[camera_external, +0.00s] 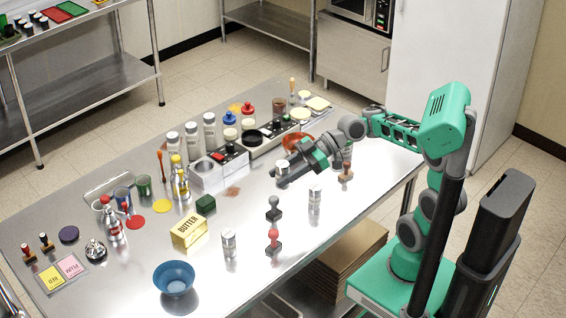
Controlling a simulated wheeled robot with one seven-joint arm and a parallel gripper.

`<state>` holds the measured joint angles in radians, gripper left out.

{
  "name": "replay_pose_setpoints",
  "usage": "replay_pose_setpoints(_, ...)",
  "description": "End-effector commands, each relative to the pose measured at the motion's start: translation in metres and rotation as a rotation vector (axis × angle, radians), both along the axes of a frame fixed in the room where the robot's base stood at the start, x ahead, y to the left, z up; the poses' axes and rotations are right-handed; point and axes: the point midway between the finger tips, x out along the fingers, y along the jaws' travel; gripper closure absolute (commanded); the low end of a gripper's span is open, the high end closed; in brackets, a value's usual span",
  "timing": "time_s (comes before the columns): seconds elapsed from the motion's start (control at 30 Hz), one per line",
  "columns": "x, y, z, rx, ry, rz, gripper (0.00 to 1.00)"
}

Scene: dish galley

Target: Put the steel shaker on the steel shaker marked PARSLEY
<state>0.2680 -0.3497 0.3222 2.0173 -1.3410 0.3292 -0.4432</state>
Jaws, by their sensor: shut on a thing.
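My gripper (285,176) is above the middle of the steel table, toward its right half, and is shut on a small steel shaker (282,165), partly hidden by the fingers. One steel shaker with a pale label (315,198) stands upright on the table, to the right of and nearer than my gripper. Another labelled steel shaker (228,243) stands upright near the front edge, behind and right of the blue bowl. The labels are too small to read, so I cannot tell which is marked PARSLEY.
A butter box (189,231) and blue bowl (174,278) are to the left. Tall shakers (192,139) line the back.

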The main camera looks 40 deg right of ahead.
Motion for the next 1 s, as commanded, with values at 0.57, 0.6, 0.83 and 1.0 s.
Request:
replay_pose_setpoints(0.57,-0.086,0.105,0.072,0.000,-0.004,0.283,1.00)
replay_pose_setpoints(0.6,-0.086,0.105,0.071,0.000,-0.002,0.275,1.00)
replay_pose_setpoints(0.83,-0.058,0.132,0.054,0.001,0.004,0.266,1.00)
replay_pose_setpoints(1.0,-0.022,0.165,0.032,0.000,0.004,0.265,1.00)
